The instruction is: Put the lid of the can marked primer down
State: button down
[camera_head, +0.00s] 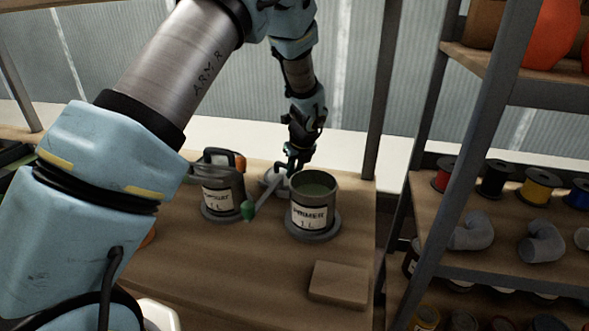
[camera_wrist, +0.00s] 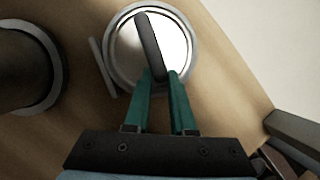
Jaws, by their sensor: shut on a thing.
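The can marked primer (camera_head: 313,212) stands upright and open on the bench, greenish inside, with a wide base ring. Its lid (camera_head: 270,180), a pale round disc, is behind and left of it in the head view, partly hidden. My gripper (camera_head: 290,166) is above the lid, behind the cans. In the wrist view the lid (camera_wrist: 177,48) is a shiny disc with a grey rim and a dark upright grip. My green fingers (camera_wrist: 160,88) are shut on that grip. The lid is low over or on the bench; I cannot tell if it touches.
A second labelled can (camera_head: 222,197) stands left of the primer can, with an orange-and-black thing behind it. A green-ended grey tool (camera_head: 250,209) lies between the cans. A wooden block (camera_head: 340,284) is at the front right. A shelf with spools (camera_head: 497,180) stands right.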

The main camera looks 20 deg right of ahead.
jog(key=shift+f, duration=0.15)
jog(key=c, duration=0.8)
grip_release()
jog(key=shift+o, duration=0.2)
jog(key=b+v, duration=0.1)
jog(key=v, duration=1.1)
jog(key=shift+b, duration=0.4)
jog(key=shift+s, duration=0.1)
